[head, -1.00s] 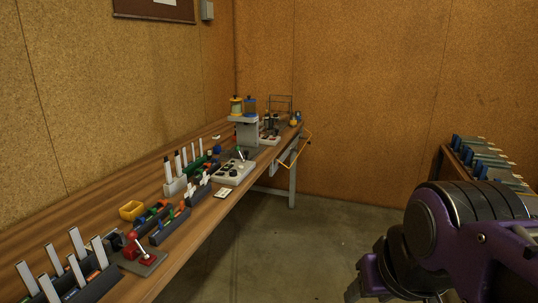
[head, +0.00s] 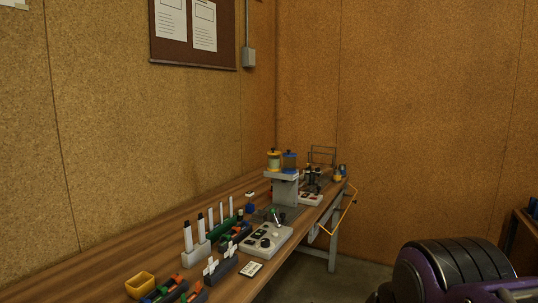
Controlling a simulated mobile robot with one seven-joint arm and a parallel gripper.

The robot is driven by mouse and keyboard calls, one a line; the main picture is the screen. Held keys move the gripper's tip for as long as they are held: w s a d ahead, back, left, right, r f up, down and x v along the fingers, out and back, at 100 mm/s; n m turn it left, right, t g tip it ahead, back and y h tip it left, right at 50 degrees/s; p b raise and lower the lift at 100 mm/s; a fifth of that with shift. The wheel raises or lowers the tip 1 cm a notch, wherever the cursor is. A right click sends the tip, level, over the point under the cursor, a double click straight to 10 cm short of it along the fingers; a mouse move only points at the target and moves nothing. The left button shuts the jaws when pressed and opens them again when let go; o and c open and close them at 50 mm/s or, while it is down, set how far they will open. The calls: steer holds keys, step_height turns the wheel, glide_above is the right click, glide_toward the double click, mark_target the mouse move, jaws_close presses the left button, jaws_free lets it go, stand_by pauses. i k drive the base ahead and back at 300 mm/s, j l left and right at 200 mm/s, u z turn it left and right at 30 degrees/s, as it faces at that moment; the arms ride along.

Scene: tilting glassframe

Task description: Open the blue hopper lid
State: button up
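The blue hopper (head: 290,163) stands on a grey stand (head: 286,188) near the far end of the workbench, to the right of a yellow hopper (head: 273,163). It has a dark blue lid (head: 290,154) on top that looks shut, though it is small in this view. Part of my purple and black arm shows at the bottom right, well apart from the hoppers. My gripper's fingers are out of the picture.
The long wooden bench (head: 104,275) runs along the left wall. White bottles (head: 188,238), a control box (head: 264,240) and a yellow bin (head: 140,285) stand on it. A yellow bar (head: 343,211) juts from its right edge. Floor (head: 365,275) right of the bench is clear.

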mark_target(288, 154)
steer(key=i+l, duration=0.4)
steer(key=i, duration=0.15)
steer(key=i+l+u, duration=0.15)
steer(key=i+l, duration=0.25)
steer(key=i, duration=0.15)
